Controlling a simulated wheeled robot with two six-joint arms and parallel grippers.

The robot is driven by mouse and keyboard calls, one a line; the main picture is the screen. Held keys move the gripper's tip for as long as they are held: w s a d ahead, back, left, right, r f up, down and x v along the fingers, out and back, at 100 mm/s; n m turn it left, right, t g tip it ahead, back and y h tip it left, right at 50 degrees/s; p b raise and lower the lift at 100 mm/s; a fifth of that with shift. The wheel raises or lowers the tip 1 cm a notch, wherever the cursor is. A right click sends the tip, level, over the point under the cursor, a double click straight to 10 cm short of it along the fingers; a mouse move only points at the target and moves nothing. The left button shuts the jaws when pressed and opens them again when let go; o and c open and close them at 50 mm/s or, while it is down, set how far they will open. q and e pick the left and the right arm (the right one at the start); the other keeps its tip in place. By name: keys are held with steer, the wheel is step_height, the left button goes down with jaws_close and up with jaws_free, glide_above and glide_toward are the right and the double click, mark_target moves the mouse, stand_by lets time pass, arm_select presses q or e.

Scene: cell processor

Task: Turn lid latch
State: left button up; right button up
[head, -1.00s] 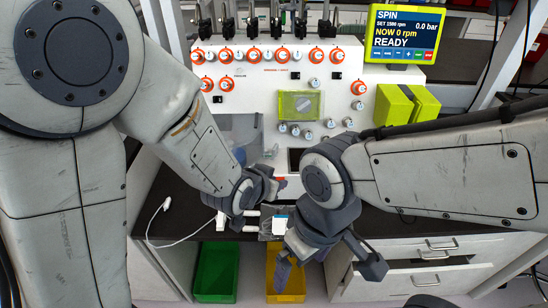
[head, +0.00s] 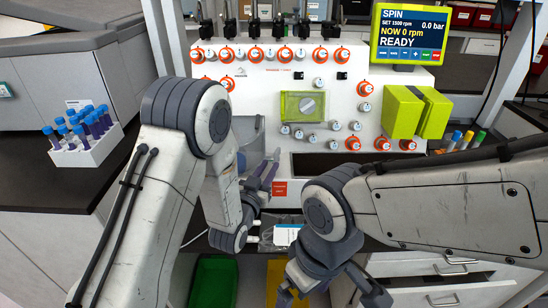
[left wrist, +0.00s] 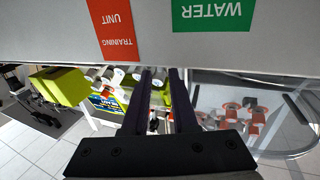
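The lid latch appears to be the round grey knob (head: 307,106) on the yellow-green lid (head: 290,108) in the middle of the white machine's front. My left gripper (head: 264,176) is below and left of the lid, in front of the machine's lower part, and apart from the knob. Its two dark fingers stand with a gap between them, which also shows in the left wrist view (left wrist: 160,100); I see nothing held. My right gripper (head: 332,300) hangs low at the bottom edge with its fingers spread wide and nothing between them.
Orange-ringed knobs (head: 228,55) surround the lid. A screen (head: 408,36) reading READY and a yellow-green block (head: 415,112) are to its right. A white rack of tubes (head: 88,150) stands at left. Green (head: 214,282) and yellow bins are below.

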mark_target(277, 156)
arm_select(q)
steer(key=x, duration=0.5)
steer(key=shift+p, duration=0.3)
jaws_close()
steer(key=n+y+b, duration=0.1)
steer(key=y+b, duration=0.1)
steer(key=shift+d+f+n+t+y, duration=0.1)
steer(key=shift+d+n+t+y, duration=0.2)
steer(key=shift+d+n+y, duration=0.1)
steer(key=shift+n+y+b, duration=0.55)
steer(key=shift+n+y, duration=0.65)
steer(key=shift+y, duration=0.7)
